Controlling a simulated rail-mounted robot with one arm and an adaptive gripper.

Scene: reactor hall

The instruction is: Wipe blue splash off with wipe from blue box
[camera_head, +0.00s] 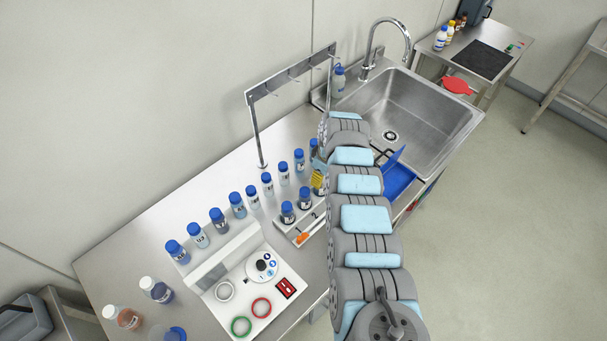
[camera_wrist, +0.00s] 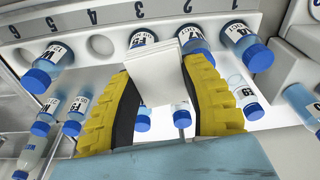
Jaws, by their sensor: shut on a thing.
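My gripper, with yellow ribbed fingers (camera_wrist: 160,95), is shut on a white wipe (camera_wrist: 157,78) in the wrist view. The wipe is a flat, folded-looking piece between the fingertips. In the head view my gripper (camera_head: 319,180) shows as a bit of yellow left of my arm, over the bench among the blue-capped bottles. The blue box (camera_head: 399,179) with its raised lid is right of my arm, by the near side of the sink, partly hidden by the arm. I cannot make out the blue splash in either view; my arm hides part of the bench.
A row of blue-capped bottles (camera_head: 218,219) runs along the bench. The numbered rack (camera_wrist: 120,15) holds bottles close to my fingers. A white device (camera_head: 250,283) stands at the near left, a metal hook stand (camera_head: 289,77) behind. The sink (camera_head: 420,115) is at the far right.

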